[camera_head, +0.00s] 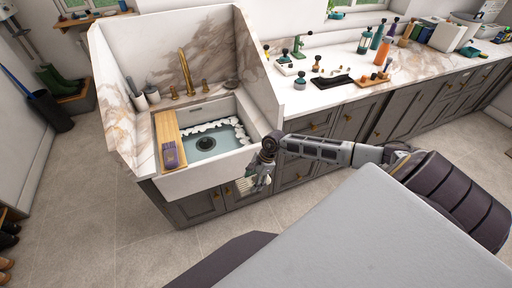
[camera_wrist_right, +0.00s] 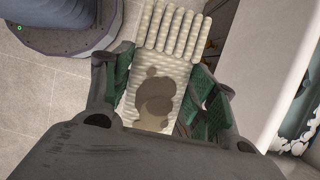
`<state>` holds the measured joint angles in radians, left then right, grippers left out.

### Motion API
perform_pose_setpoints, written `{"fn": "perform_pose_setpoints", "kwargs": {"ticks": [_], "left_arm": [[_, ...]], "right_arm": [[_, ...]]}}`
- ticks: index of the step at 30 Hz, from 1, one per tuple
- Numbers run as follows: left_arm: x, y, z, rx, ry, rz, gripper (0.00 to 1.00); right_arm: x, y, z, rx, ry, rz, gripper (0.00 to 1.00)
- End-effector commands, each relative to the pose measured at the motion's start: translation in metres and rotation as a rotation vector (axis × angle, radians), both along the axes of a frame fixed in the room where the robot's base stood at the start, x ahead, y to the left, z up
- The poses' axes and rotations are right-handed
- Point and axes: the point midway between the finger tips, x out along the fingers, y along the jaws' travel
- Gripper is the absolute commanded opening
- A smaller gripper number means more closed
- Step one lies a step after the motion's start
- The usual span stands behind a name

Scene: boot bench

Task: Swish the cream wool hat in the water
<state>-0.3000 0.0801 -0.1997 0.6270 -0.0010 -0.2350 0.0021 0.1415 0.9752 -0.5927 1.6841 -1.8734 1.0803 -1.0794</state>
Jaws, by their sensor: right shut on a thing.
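The cream wool hat (camera_wrist_right: 172,28) has a ribbed cuff and brown stains in the wrist view. My right gripper (camera_wrist_right: 160,88) is shut on it, with a green-padded finger on each side. In the head view the right gripper (camera_head: 262,180) is in front of the sink, and the hat (camera_head: 244,186) hangs there, partly hidden. The water (camera_head: 222,141) lies in the white sink (camera_head: 200,178), with white foam along its far and right sides and a dark drain showing. The hat is outside the sink. My left gripper is not in view.
A wooden board (camera_head: 166,132) with a purple brush (camera_head: 169,155) lies across the sink's left side. A gold tap (camera_head: 186,72) stands behind. Bottles and small tools crowd the counter (camera_head: 300,98) at right.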

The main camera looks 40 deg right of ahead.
Motion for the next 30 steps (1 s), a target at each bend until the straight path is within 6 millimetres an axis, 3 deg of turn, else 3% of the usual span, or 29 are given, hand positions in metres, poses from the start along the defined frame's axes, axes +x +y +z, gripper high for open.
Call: {"fn": "perform_pose_setpoints", "kwargs": {"ticks": [30], "left_arm": [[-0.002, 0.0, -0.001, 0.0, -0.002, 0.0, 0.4]], "right_arm": [[0.035, 0.005, 0.012, 0.0, -0.001, -0.645, 0.33]]}}
